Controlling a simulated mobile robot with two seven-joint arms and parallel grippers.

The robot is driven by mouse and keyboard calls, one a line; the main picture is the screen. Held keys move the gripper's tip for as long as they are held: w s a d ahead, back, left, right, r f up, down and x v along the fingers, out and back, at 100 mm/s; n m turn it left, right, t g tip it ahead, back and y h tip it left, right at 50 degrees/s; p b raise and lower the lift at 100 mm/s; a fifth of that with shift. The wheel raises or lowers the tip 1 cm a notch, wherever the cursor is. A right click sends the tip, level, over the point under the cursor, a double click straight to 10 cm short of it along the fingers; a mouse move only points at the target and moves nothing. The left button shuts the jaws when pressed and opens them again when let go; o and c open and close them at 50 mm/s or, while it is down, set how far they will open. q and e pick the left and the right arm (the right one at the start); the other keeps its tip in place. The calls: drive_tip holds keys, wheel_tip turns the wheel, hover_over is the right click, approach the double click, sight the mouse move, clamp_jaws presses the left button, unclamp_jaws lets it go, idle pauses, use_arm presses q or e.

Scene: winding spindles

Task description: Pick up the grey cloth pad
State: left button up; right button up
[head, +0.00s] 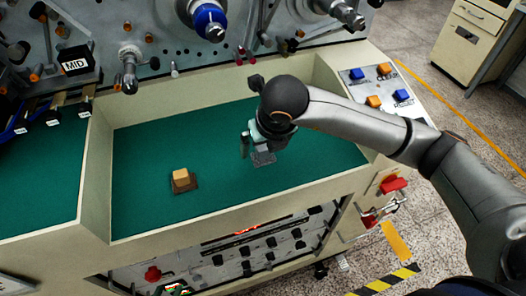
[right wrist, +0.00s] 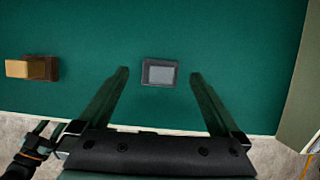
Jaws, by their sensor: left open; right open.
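The grey cloth pad (head: 264,158) lies flat on the green floor of the tray, partly covered by my right gripper in the head view. In the right wrist view the pad (right wrist: 160,74) is a small rectangle with a dark border and lighter grey middle. My right gripper (head: 257,143) is over the pad, pointing down. Its open fingers (right wrist: 160,75) show on either side of the pad, with clear gaps and nothing between them held. I cannot tell the exact height of the fingertips above the floor.
A tan block on a brown base (head: 182,179) sits left of the pad, apart from it. Cream tray walls (head: 98,165) surround the green floor. A machine panel with spindles (head: 208,20) rises behind. Blue and orange buttons (head: 373,100) are at the right.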

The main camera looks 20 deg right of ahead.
sight(264, 148)
drive_tip(key=shift+x, duration=1.55)
drive_tip(key=shift+d, duration=0.1)
drive_tip(key=shift+c, duration=0.2)
drive_tip(key=c, duration=1.4)
